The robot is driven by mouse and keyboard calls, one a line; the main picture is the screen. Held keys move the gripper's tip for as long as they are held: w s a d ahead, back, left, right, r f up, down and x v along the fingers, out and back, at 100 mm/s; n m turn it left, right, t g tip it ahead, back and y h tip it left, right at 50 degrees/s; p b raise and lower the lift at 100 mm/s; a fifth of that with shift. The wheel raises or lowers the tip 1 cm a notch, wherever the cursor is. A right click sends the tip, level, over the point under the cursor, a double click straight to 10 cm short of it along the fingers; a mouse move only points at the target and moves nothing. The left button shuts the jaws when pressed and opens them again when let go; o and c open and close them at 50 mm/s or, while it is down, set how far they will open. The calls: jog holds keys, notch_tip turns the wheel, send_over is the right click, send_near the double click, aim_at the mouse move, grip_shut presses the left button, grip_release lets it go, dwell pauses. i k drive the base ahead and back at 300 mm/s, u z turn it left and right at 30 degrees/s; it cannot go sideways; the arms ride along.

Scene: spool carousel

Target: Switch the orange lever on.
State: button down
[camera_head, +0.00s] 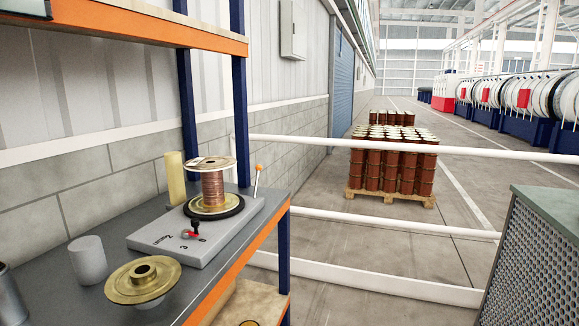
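The orange lever (257,180) is a thin pale stick with an orange tip. It stands close to upright, leaning slightly right, at the far right corner of the grey base plate (215,241). A copper-coloured spool (213,187) stands on a black round turntable on this plate. A small red-and-black knob (192,234) sits at the plate's front, with printed marks around it. My gripper is not in view.
The plate rests on a grey shelf (205,290) with an orange front edge. A brass flanged disc (143,280), a white cylinder (88,260) and a yellowish cylinder (175,178) stand nearby. A blue upright (284,250) and white rails (380,219) lie right of the lever.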

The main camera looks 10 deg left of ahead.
aim_at(259, 168)
jog(key=u, duration=0.35)
jog(key=i, duration=1.2)
jog(key=u, duration=0.55)
